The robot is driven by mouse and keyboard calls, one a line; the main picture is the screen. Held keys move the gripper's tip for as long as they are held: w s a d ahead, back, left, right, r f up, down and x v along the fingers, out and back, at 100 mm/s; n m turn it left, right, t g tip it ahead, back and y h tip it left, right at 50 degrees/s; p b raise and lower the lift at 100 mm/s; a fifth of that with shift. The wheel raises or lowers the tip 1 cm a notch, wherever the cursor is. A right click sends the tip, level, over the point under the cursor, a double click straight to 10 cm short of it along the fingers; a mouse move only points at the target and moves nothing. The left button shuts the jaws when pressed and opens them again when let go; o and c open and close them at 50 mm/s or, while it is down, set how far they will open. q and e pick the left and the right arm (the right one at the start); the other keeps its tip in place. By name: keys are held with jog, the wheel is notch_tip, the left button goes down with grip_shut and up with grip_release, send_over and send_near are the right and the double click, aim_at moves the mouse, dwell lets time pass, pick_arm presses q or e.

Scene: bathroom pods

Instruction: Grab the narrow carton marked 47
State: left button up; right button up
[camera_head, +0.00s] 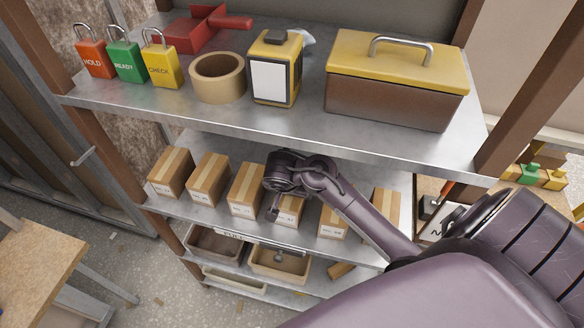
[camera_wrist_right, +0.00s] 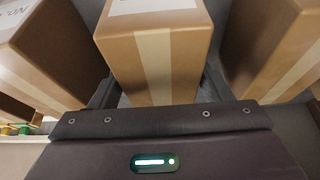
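A row of narrow brown cartons with pale tape stands on the middle shelf. In the right wrist view, one carton (camera_wrist_right: 154,62) lies ahead between my two dark fingers (camera_wrist_right: 160,92). The fingers are apart, one along each side of it, and firm contact is not visible. My left gripper is not in view.
Neighbouring cartons stand close on the left (camera_head: 246,188) and right (camera_head: 333,222). The upper shelf (camera_head: 300,128) overhangs the row and carries padlocks, a tape roll (camera_head: 218,80) and a toolbox (camera_head: 393,98). Bins (camera_head: 280,265) sit below.

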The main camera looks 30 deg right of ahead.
jog(key=c, duration=0.7)
jog(key=shift+c, duration=0.9)
jog(key=shift+r, duration=0.15)
